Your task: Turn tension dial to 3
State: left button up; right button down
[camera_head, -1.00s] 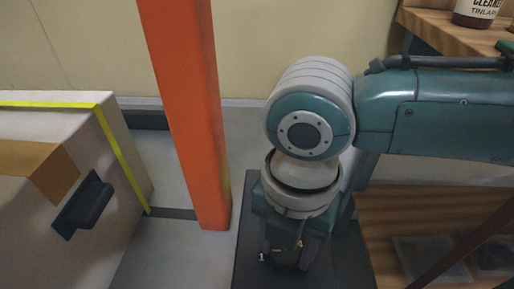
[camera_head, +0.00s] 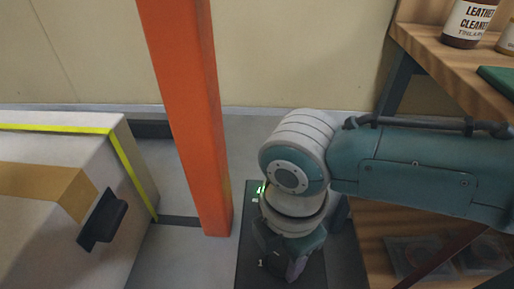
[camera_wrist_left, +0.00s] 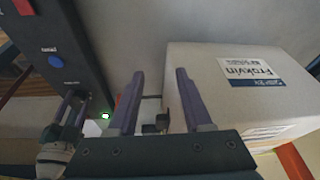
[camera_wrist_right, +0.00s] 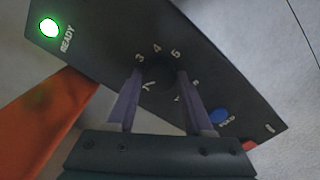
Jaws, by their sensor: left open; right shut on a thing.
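The black control panel (camera_wrist_right: 100,40) shows in the right wrist view, with a dark tension dial (camera_wrist_right: 159,74) ringed by white numerals. The 3, 4 and 5 are legible along the dial's upper edge; which numeral the dial points to cannot be told. My right gripper (camera_wrist_right: 157,76) is shut on the dial, one finger on each side. In the head view my right gripper (camera_head: 283,270) is over the panel (camera_head: 252,240), and the wrist hides the dial. My left gripper (camera_wrist_left: 158,88) is open and empty in the left wrist view, away from the panel (camera_wrist_left: 60,45).
A lit green READY light (camera_wrist_right: 49,27) and a blue button (camera_wrist_right: 220,115) are on the panel. An orange post (camera_head: 185,110) stands left of it, beside a taped carton (camera_head: 50,190). A wooden shelf (camera_head: 430,50) is at right. A white box (camera_wrist_left: 210,75) is near my left gripper.

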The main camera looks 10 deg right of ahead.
aim_at(282, 258)
jog(key=m+p, duration=0.2)
jog(key=m, duration=0.3)
jog(key=shift+r+m, duration=0.1)
jog(key=shift+m, duration=0.2)
jog(key=m+p, duration=0.2)
jog(key=m, duration=0.3)
jog(key=shift+m, duration=0.3)
jog(key=shift+c, duration=1.4)
grip_release()
notch_tip(282, 258, up, 9)
jog(key=p, duration=0.5)
jog(key=shift+f+p, duration=0.2)
jog(key=shift+p, duration=0.2)
jog(key=shift+r, duration=0.6)
